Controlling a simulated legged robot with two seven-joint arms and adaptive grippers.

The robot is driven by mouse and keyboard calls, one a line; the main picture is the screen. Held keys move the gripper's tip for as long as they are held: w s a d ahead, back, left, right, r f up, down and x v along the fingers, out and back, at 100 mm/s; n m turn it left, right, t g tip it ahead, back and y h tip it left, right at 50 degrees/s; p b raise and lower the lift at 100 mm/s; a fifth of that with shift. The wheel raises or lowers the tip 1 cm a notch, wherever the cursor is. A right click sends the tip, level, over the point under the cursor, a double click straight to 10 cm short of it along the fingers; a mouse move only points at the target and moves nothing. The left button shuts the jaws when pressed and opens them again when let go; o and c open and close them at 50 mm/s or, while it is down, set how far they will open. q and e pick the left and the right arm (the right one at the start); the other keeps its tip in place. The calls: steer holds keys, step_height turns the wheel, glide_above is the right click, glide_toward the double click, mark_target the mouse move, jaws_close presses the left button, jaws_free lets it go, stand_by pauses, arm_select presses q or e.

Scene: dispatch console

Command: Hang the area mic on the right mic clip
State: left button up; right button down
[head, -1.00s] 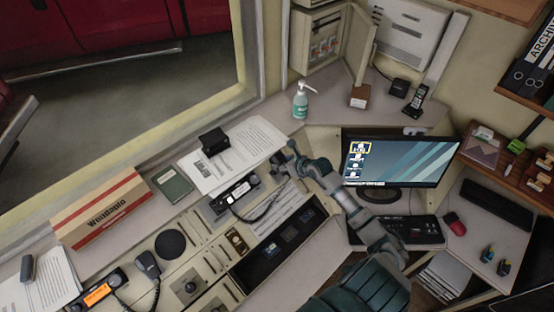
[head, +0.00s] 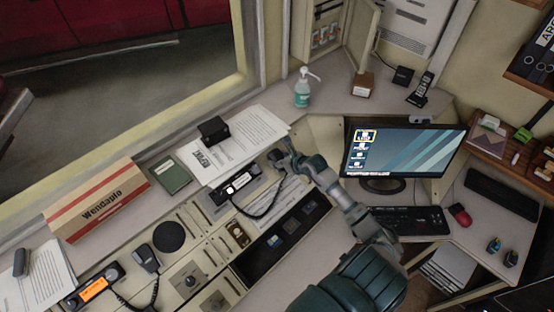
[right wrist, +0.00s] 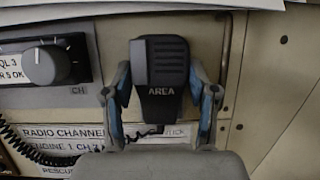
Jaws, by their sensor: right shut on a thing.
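The area mic (right wrist: 160,75) is a dark grey hand mic with a ribbed face, lettered AREA, upright in the right wrist view. My right gripper (right wrist: 162,98) is shut on it, a finger on each side. In the head view my right gripper (head: 279,160) is just right of the black radio (head: 236,187), and a coiled cord runs from the radio towards it. The mic is too small to make out clearly there. A small brown fitting (head: 238,235) sits on the console panel; I cannot tell whether it is the right mic clip. My left gripper is not in view.
Another hand mic (head: 145,258) sits at the lower left beside a radio with an orange display (head: 96,288). Papers (head: 240,145) with a black box (head: 213,130) lie behind the radio. The monitor (head: 402,152) stands right of my arm.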

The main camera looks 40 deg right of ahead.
steer(key=shift+a+f, duration=0.1)
steer(key=shift+a, duration=0.3)
steer(key=shift+w+d, duration=0.1)
steer(key=shift+c, duration=1.9)
jaws_free()
steer(key=shift+d+f, duration=0.15)
steer(key=shift+d, duration=0.2)
steer(key=shift+o, duration=0.7)
steer(key=shift+d+f, duration=0.1)
steer(key=shift+d, duration=0.25)
steer(key=shift+a, duration=0.35)
steer(key=shift+a+r, duration=0.15)
steer(key=shift+r, duration=0.05)
steer(key=shift+a+r, duration=0.1)
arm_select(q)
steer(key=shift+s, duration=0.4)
arm_select(e)
steer(key=v, duration=1.1)
steer(key=shift+s+r, duration=0.15)
steer(key=shift+s, duration=0.2)
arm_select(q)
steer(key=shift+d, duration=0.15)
arm_select(e)
steer(key=shift+d, duration=0.2)
